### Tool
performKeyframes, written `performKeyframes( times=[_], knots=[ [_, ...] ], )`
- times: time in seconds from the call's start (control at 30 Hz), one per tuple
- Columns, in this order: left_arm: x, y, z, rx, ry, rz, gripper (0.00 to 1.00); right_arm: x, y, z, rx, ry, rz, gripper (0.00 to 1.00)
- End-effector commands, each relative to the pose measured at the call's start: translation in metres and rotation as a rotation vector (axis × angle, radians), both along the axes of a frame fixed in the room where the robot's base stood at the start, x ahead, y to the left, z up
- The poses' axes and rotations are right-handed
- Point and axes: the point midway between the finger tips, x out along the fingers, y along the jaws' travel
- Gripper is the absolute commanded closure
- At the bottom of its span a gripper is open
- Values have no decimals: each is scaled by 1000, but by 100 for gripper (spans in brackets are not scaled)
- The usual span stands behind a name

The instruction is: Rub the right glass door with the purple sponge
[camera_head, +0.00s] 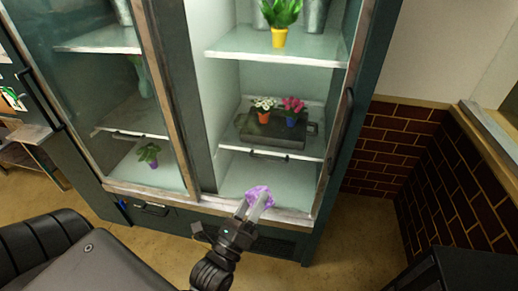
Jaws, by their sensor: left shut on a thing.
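The purple sponge (259,194) is held between the fingertips of my left gripper (257,207), which is shut on it. The gripper reaches up from the bottom of the head view. The sponge overlaps the lower part of the right glass door (270,178), just above its bottom frame. I cannot tell whether the sponge touches the glass. The right door looks closed, with a wooden frame and a dark handle on its right side. The fingers hide part of the sponge. My right gripper is not in view.
Behind the right door are shelves with a potted plant (279,38), a dark case (276,131) and small flower pots. The left glass door (110,110) stands beside it. A brick wall (385,145) is at the right. Open floor (350,245) lies in front.

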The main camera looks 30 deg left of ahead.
Motion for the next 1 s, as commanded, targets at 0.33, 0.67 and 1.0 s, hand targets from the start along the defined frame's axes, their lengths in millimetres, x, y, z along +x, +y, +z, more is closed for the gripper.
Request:
performKeyframes(
  times=[0.33,0.67,1.0],
  knots=[
    [38,36,-13,17,-9,127,57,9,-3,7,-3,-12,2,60],
    [127,162,-38,20,-18,558,57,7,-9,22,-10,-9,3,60],
    [152,214,-48,-1,-2,762,57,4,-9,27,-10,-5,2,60]
  ],
)
